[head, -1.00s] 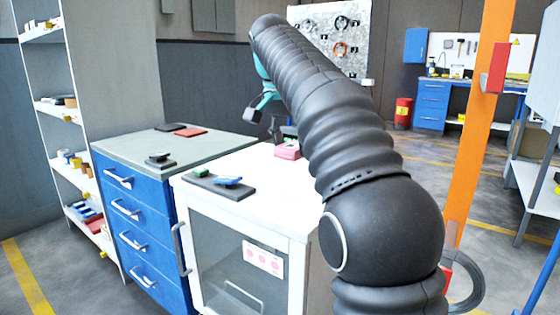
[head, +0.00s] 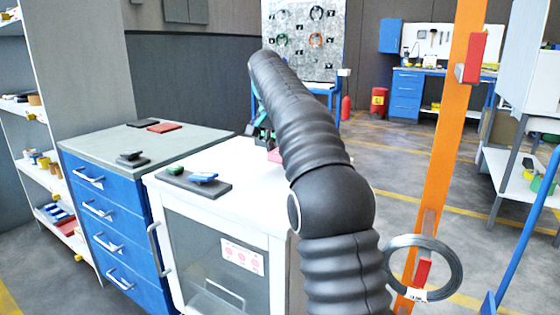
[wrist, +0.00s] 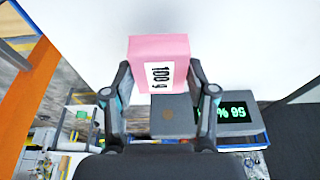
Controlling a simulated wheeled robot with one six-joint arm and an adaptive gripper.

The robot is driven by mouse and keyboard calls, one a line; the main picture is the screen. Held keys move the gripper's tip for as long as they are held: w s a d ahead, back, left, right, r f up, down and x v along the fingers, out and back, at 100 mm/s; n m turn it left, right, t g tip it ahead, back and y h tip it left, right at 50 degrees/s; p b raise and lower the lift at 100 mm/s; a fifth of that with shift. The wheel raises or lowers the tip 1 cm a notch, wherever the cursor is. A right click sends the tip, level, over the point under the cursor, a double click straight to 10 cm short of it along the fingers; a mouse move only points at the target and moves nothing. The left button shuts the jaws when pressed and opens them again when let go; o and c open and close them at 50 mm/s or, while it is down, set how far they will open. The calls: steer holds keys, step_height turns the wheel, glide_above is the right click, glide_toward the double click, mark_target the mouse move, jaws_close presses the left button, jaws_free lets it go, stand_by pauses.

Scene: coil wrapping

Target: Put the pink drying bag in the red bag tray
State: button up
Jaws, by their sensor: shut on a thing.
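The pink drying bag (wrist: 158,50), a block with a "100 g" label, is between the two fingers of my gripper (wrist: 159,78) in the wrist view. My gripper is shut on it. In the head view a bit of the pink bag (head: 273,155) shows at the white cabinet's top, mostly behind my arm; whether it touches the top I cannot tell. My gripper is largely hidden there. The red bag tray (head: 164,127) lies flat on the grey top of the blue drawer cabinet, at the back left.
A black tray (head: 141,123) lies beside the red one. A dark stand (head: 132,158) is nearer on the grey top. A dark plate with green and blue pieces (head: 195,182) lies on the white cabinet (head: 240,165). A grey device with a green display (wrist: 224,113) is near the bag. An orange post (head: 440,170) with a wire coil (head: 455,268) stands right.

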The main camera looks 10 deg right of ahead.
steer(key=shift+f, duration=1.7)
steer(key=o, duration=1.2)
steer(key=shift+f, duration=0.1)
steer(key=shift+v, duration=6)
steer(key=shift+s, duration=0.1)
